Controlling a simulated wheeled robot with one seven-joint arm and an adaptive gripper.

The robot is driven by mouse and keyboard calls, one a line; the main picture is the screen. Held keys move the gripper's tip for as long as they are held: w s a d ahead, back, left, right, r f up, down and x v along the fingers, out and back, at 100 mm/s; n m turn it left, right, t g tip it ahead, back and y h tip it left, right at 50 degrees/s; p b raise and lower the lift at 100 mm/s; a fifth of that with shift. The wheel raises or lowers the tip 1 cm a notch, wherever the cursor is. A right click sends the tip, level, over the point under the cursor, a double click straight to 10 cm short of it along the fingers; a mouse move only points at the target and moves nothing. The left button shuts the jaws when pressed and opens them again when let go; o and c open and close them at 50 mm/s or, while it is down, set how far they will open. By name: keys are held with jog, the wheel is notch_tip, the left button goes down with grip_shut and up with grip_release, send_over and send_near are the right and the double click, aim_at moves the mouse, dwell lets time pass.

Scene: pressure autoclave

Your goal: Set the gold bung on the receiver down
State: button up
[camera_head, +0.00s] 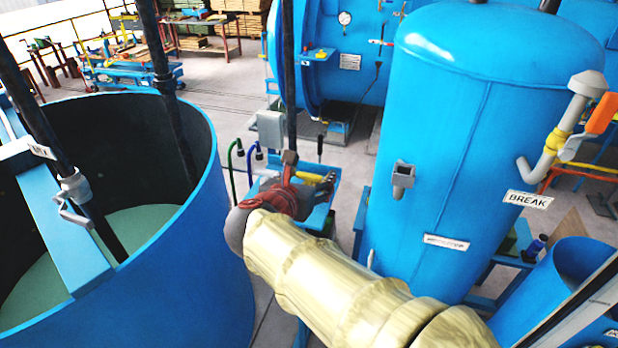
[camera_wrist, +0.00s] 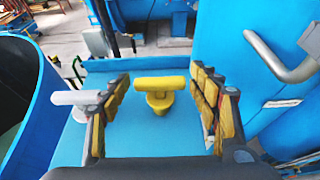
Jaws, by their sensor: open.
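The gold bung (camera_wrist: 160,103) is a yellow T-shaped piece with a crossbar on a short stem. In the wrist view it stands upright on a light blue tray (camera_wrist: 150,135), between my fingers. In the head view, its yellow bar (camera_head: 317,178) shows just beyond my gripper (camera_head: 305,187). My gripper's padded fingers (camera_wrist: 160,76) are spread on both sides of the bung, with a visible gap at each side. A tall blue tank (camera_head: 440,150), perhaps the receiver, stands to the right; no bung shows on it. My arm hides part of the tray.
A similar grey-white T-shaped piece (camera_wrist: 75,98) stands on the tray left of my left finger. A large open blue vat (camera_head: 200,250) is close on the left. A grey bent pipe (camera_wrist: 285,62) juts from the tank at the right. Green and blue hooked pipes (camera_head: 240,150) rise behind the tray.

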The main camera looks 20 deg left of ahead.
jog(key=shift+r, duration=0.2)
jog(key=b+v, duration=0.1)
jog(key=v, duration=1.1)
jog(key=w+d+f+m+g+h, duration=0.1)
jog(key=d+f+m+g+h, duration=0.15)
jog(key=d+m, duration=0.85)
jog(key=w+d+f+m+g+h, duration=0.1)
jog(key=w+d+f+m+g, duration=0.25)
jog(key=d, duration=1.35)
jog(key=s+d+f+m+g+y, duration=0.1)
jog(key=s+d+f+m, duration=0.2)
jog(key=s+d+m, duration=0.4)
jog(key=s+d+f+m+y, duration=0.1)
jog(key=s+d+f+m, duration=0.3)
jog(key=m, duration=1.1)
jog(key=s+d, duration=0.3)
jog(key=shift+s+f+m+g, duration=0.2)
jog(key=shift+s+m+g, duration=0.15)
jog(key=shift+g, duration=0.05)
